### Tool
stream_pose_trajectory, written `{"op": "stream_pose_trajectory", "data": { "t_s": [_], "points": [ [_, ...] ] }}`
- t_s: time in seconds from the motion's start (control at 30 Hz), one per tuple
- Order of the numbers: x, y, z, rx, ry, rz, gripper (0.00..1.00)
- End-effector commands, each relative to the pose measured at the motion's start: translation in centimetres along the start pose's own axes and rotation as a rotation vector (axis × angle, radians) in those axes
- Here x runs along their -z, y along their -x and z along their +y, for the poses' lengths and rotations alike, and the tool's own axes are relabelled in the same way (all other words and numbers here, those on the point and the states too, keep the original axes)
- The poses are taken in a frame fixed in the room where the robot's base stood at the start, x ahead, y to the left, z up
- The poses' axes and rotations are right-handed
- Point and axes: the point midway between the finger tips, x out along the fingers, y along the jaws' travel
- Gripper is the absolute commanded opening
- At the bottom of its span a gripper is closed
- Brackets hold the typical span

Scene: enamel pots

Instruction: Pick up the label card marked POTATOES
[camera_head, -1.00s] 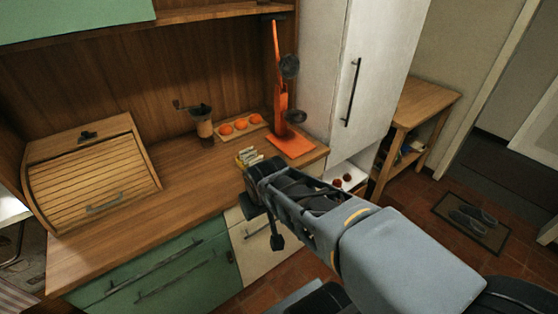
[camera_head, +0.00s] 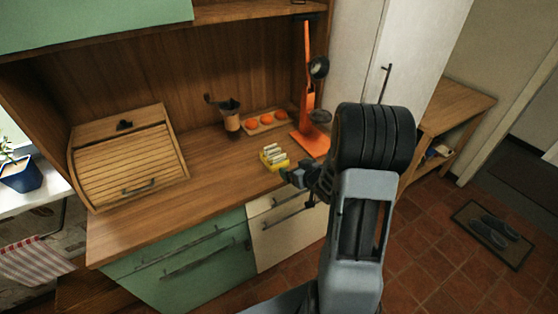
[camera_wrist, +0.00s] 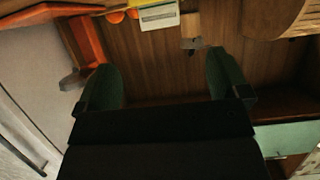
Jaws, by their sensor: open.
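A small yellow holder (camera_head: 273,155) with several pale upright label cards (camera_head: 275,152) stands near the counter's front edge. In the wrist view the yellow holder (camera_wrist: 150,4) and a pale card (camera_wrist: 158,16) show at the top edge. The lettering is too small to read, so I cannot tell which card says POTATOES. My gripper (camera_head: 288,176) is close to the holder, at its lower right, over the counter edge. In the wrist view my gripper (camera_wrist: 164,76) has its fingers wide apart, with nothing between them.
An orange scale-like stand (camera_head: 308,130) is behind the holder, with a tray of orange balls (camera_head: 266,121) and a grinder (camera_head: 231,118) to its left. A roll-top bread box (camera_head: 128,158) is at the left. The counter (camera_head: 215,172) between bread box and holder is clear.

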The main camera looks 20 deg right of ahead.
Motion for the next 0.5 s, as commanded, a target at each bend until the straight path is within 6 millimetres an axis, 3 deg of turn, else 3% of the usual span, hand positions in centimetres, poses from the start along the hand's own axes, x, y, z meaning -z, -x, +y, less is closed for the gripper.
{"op": "stream_pose_trajectory", "data": {
  "t_s": [0.2, 0.5],
  "points": [
    [0.1, -3.8, -0.1, 0.002, 0.001, -0.002, 0.94],
    [0.1, -5.9, 0.0, 0.000, 0.002, -0.001, 0.94]
  ]
}}
